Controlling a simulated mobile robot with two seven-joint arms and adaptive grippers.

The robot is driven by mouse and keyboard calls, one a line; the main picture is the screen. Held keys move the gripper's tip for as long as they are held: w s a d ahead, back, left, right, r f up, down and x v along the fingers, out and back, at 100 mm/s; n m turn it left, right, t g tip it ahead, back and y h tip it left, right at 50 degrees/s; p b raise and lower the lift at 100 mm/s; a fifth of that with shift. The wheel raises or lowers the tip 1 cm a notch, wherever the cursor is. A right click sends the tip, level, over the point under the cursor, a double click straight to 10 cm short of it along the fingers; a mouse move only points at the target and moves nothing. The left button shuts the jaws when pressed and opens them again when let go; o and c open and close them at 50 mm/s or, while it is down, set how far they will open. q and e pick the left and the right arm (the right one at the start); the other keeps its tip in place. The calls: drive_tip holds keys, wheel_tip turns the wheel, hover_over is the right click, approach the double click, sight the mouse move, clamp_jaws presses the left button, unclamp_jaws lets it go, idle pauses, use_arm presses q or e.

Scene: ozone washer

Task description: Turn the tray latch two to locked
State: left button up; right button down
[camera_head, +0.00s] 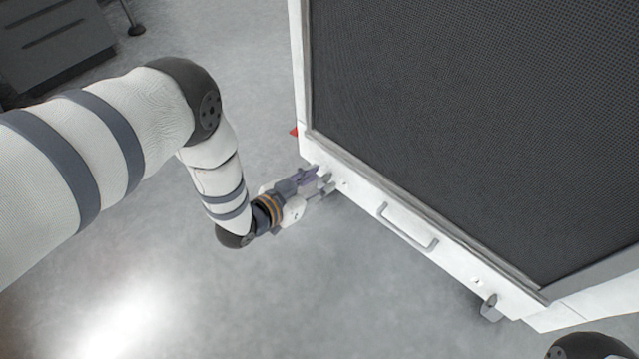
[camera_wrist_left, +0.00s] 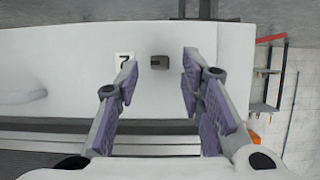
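The tray latch (camera_wrist_left: 160,62) is a small dark block on the white front panel in the left wrist view. A small white label (camera_wrist_left: 124,60) with a dark numeral, partly covered by a finger, sits beside it. My left gripper (camera_wrist_left: 161,72) is open, with one purple-padded finger on each side of the latch in the picture. I cannot tell whether the fingertips touch the panel. In the head view my left gripper (camera_head: 318,181) is at the left end of the white front panel, and hides the latch there. My right gripper is not in view.
The white machine has a large dark mesh top (camera_head: 480,110). The grey floor (camera_head: 330,300) in front is clear. A red-and-dark rack (camera_wrist_left: 265,85) shows at the wrist view's right.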

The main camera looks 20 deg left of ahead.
use_arm(q)
drive_tip(key=shift+w+d+f, duration=0.1)
drive_tip(key=shift+w, duration=0.1)
clamp_jaws()
idle(0.3)
drive_tip(key=n+h, duration=0.1)
drive_tip(key=n, duration=0.1)
drive_tip(key=shift+a+f+n+g+h+b, duration=0.1)
drive_tip(key=shift+a+n+g+h+b, duration=0.2)
drive_tip(key=shift+a+h+b, duration=0.1)
drive_tip(key=n+h+b, duration=0.2)
drive_tip(key=n, duration=0.1)
drive_tip(key=shift+w+a+f, duration=0.1)
drive_tip(key=shift+a+f, duration=0.05)
drive_tip(key=shift+f, duration=0.05)
drive_tip(key=n+h, duration=0.2)
drive_tip(key=n, duration=0.1)
drive_tip(key=shift+a+f+b, duration=0.15)
drive_tip(key=shift+f+b, duration=0.05)
drive_tip(key=shift+b, duration=0.1)
drive_tip(key=n, duration=0.1)
drive_tip(key=n+h, duration=0.1)
drive_tip(key=n, duration=0.2)
drive_tip(key=shift+f+n+t+h, duration=0.3)
drive_tip(key=shift+t+h, duration=0.1)
